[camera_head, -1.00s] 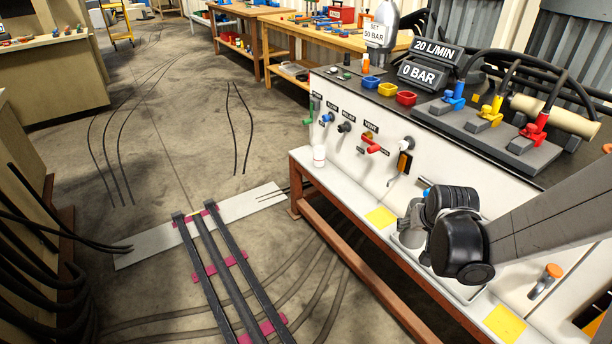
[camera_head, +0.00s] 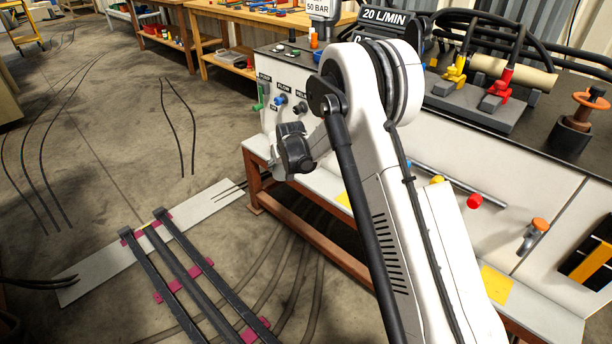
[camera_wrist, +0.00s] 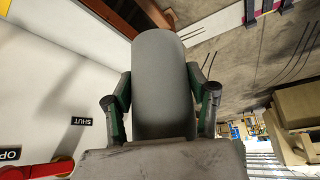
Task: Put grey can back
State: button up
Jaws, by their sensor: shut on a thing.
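The grey can (camera_wrist: 160,60) fills the middle of the wrist view, with its rounded end pointing away from the camera. My gripper (camera_wrist: 160,98) has one finger on each side of it and is shut on it. In the head view, the dark end of my arm is beside the white panel's front, above the left part of the shelf (camera_head: 327,187). My arm hides much of the panel there, and I cannot make out the can in that view.
A red handle (camera_wrist: 38,170) is near the SHUT label on the white panel. A red knob (camera_head: 474,201) and an orange-topped valve (camera_head: 539,225) stick out of the panel. Dark rails (camera_head: 185,262) lie on the floor at left. Wooden workbenches (camera_head: 250,18) stand behind.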

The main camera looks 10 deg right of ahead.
jog(key=w+a+f+b, duration=0.1)
jog(key=w+a+f, duration=0.3)
jog(key=w+f, duration=0.1)
jog(key=w+d+f+b, duration=0.1)
jog(key=w+d+b, duration=0.1)
jog(key=w+d, duration=0.5)
jog(key=w+d+f+b, duration=0.1)
jog(key=w+d+b, duration=0.25)
jog(key=d, duration=0.55)
jog(key=shift+n, duration=0.3)
jog(key=f, duration=0.3)
jog(key=w+f+b, duration=0.1)
jog(key=f, duration=0.1)
jog(key=shift+d+f+b, duration=0.15)
jog(key=shift+b, duration=0.2)
